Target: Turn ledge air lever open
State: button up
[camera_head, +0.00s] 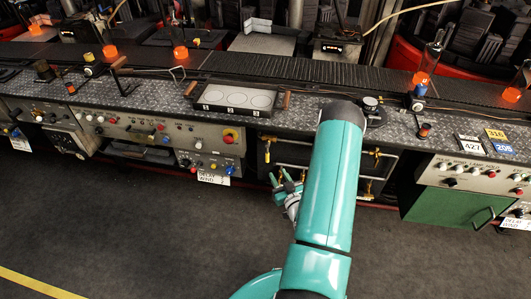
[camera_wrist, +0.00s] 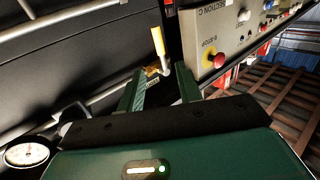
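A lever with a yellow handle (camera_head: 267,152) hangs below the ledge at the left of the open bay, beside the control panel. In the wrist view the yellow handle (camera_wrist: 157,40) is upright, with a brass and metal fitting at its lower end. I see no label naming it. My gripper (camera_head: 284,180) is in front of the bay, a little below and right of the lever. In the wrist view my gripper (camera_wrist: 160,85) is open, with the fitting showing in the gap between the fingers. I cannot tell whether they touch it.
A panel with a red emergency-stop button (camera_wrist: 220,60) stands close to the right of the fingers in the wrist view. Other brass valves (camera_head: 376,154) sit at the bay's right, partly behind my arm. A pressure gauge (camera_wrist: 27,152) is at lower left. The grey floor (camera_head: 150,230) is clear.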

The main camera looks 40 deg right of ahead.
aim_at(268, 156)
jog(key=x, duration=1.3)
jog(key=shift+w+d, duration=0.1)
jog(key=shift+w, duration=0.2)
jog(key=shift+c, duration=0.2)
grip_shut()
